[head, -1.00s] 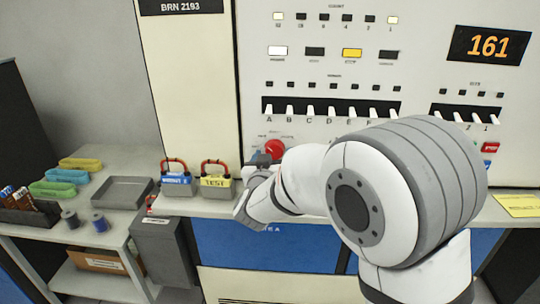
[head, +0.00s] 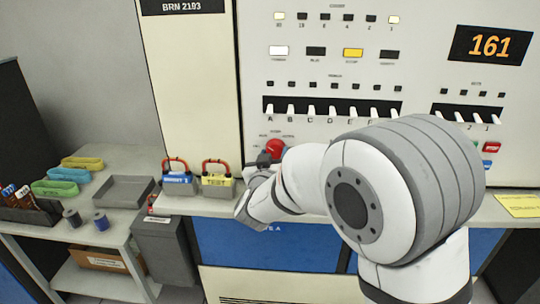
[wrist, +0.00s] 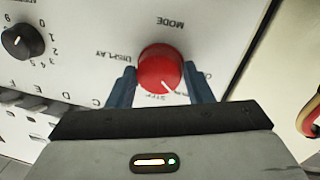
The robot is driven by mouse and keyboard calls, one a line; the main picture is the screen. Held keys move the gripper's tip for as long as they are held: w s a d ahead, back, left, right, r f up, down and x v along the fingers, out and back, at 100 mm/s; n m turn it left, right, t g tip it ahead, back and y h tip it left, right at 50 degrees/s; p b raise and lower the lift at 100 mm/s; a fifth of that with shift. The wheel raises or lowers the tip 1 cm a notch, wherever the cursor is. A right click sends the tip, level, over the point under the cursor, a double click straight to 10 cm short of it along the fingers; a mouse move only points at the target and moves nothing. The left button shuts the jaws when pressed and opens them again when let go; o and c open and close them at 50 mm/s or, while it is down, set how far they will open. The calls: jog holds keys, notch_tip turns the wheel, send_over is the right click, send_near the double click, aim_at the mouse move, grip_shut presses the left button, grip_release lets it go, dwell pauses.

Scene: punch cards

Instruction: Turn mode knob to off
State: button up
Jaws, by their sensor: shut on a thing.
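The red mode knob (wrist: 160,68) sits on the white panel under the label MODE, which reads upside down in the wrist view. Its white pointer mark is on the lower side, tilted slightly right. The fingers of my gripper (wrist: 161,88) lie one on each side of the knob, shut on it. Small labels stand around it; DISPLAY is legible at its left, and others are partly hidden by the fingers. In the head view the knob (head: 275,147) shows just above my gripper (head: 263,161), partly covered by my arm.
A black numbered knob (wrist: 22,41) and a row of lettered switches (head: 330,107) are nearby on the panel. Two red-handled blocks, one blue-labelled (head: 178,179) and one yellow TEST block (head: 217,181), stand on the ledge left of my gripper. The orange display (head: 490,45) reads 161.

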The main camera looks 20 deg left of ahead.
jog(key=n, duration=0.3)
jog(key=shift+n+p, duration=0.35)
jog(key=shift+n, duration=0.05)
jog(key=n+t, duration=0.1)
jog(key=n, duration=0.3)
jog(key=shift+d+f+y, duration=0.1)
jog(key=shift+y, duration=0.3)
jog(key=shift+n+p, duration=0.3)
jog(key=shift+n, duration=0.2)
jog(key=o, duration=1)
jog(key=s+d+b, duration=0.1)
jog(key=s, duration=0.6)
jog(key=shift+s+f+b, duration=0.3)
jog(key=shift+b, duration=0.05)
jog(key=shift+d, duration=0.1)
